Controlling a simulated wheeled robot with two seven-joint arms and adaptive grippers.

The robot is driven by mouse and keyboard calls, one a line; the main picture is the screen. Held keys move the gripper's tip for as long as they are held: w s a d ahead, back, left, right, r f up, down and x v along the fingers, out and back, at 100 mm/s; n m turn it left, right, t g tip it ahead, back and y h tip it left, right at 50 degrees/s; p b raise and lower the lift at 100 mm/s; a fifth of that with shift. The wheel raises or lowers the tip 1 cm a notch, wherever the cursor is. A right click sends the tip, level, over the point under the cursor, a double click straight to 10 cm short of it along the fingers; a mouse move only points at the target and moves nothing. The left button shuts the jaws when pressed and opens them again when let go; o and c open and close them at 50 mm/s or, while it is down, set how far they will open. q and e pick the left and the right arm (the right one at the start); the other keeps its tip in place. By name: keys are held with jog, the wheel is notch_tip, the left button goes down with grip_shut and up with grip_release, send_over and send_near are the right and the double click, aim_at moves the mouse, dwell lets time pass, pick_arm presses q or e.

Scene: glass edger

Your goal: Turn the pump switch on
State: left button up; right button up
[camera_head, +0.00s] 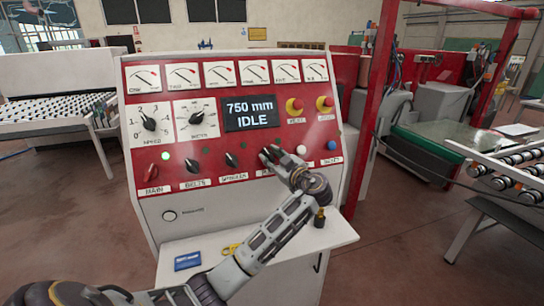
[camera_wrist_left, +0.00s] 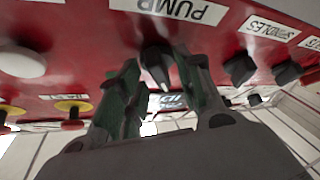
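The pump switch (camera_wrist_left: 156,68) is a black rotary knob with a pale pointer mark, under the PUMP label (camera_wrist_left: 184,9) in the left wrist view. The right finger is very near the knob; contact is unclear. My right gripper is not in view.
Left of my gripper are the spindles knob (camera_head: 231,160), belts knob (camera_head: 192,165) and red main switch (camera_head: 151,173). A white button (camera_head: 301,151), blue button (camera_head: 332,145) and two red emergency buttons (camera_head: 295,107) are close by. A shelf (camera_head: 335,232) juts out below. The display reads 750 mm IDLE.

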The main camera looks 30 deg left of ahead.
pick_arm(q)
jog(key=shift+c, duration=0.4)
jog(key=c, duration=0.5)
jog(key=shift+r, duration=0.1)
grip_shut()
